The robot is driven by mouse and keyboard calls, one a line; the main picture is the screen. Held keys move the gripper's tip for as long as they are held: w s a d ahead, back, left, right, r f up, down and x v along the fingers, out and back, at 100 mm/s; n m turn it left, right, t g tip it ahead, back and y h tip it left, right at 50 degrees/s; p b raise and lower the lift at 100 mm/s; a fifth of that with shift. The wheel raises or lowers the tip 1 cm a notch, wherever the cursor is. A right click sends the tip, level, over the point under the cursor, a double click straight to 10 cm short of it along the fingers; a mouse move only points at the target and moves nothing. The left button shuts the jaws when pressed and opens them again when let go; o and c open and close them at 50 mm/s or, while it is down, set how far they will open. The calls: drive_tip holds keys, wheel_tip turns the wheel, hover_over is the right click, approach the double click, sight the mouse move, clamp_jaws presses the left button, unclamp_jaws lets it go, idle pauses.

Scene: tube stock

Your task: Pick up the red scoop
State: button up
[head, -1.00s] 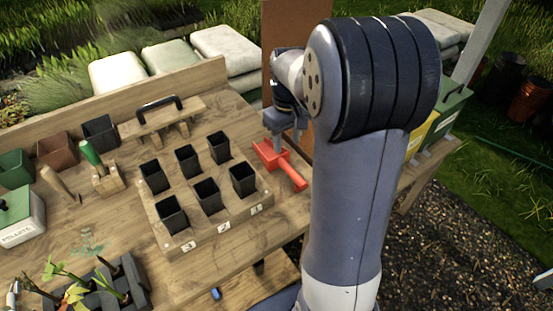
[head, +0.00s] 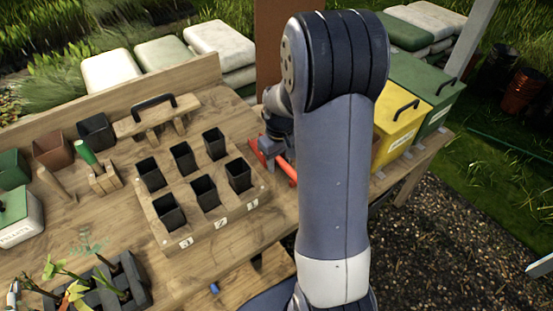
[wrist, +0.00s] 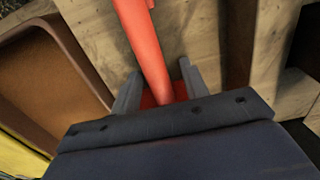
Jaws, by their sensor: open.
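The red scoop (head: 286,168) lies on the wooden bench to the right of the pot rack, partly hidden behind my gripper and arm in the head view. In the wrist view its red handle (wrist: 145,45) runs from the top edge down between the two grey fingers of my gripper (wrist: 160,88). The fingers stand apart, one on each side of the handle, with visible gaps. A red part of the scoop shows low between them, mostly hidden by the gripper body. In the head view my gripper (head: 267,147) is low over the scoop.
A rack (head: 215,232) of several black pots stands left of the scoop. A yellow bin (head: 398,128) and a green bin (head: 428,88) stand to the right. In the wrist view a brown open container (wrist: 60,85) is close on the left.

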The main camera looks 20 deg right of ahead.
clamp_jaws()
drive_tip(key=shift+r, duration=0.15)
idle(0.4)
